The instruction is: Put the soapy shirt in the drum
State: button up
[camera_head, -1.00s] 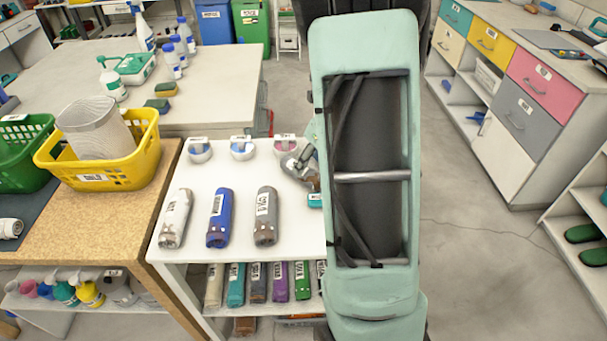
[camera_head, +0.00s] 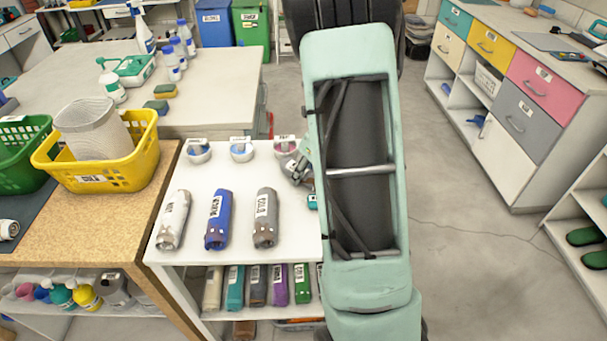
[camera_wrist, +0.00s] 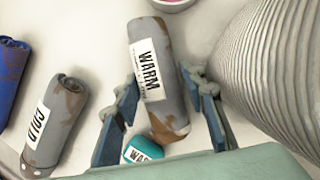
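Rolled cloths with paper labels lie on the white table: a whitish one (camera_head: 174,218), a blue one (camera_head: 218,220) and a grey one marked COLD (camera_head: 265,217). In the wrist view, a grey, brown-stained roll marked WARM (camera_wrist: 160,80) lies between the fingers of my gripper (camera_wrist: 165,100), which are open on either side of it. In the head view my arm hides this roll. The COLD roll (camera_wrist: 52,125) lies left of my gripper. I cannot tell which cloth is soapy. A ribbed grey cylinder (camera_wrist: 275,75) stands right of the fingers; whether it is the drum is unclear.
A small teal labelled item (camera_wrist: 142,152) lies close to the left finger. Several small bowls (camera_head: 242,151) line the table's back. Rolls fill the shelf below. Floor at right is clear.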

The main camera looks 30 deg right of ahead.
jog(key=shift+c, duration=1.3)
jog(key=shift+r, duration=0.1)
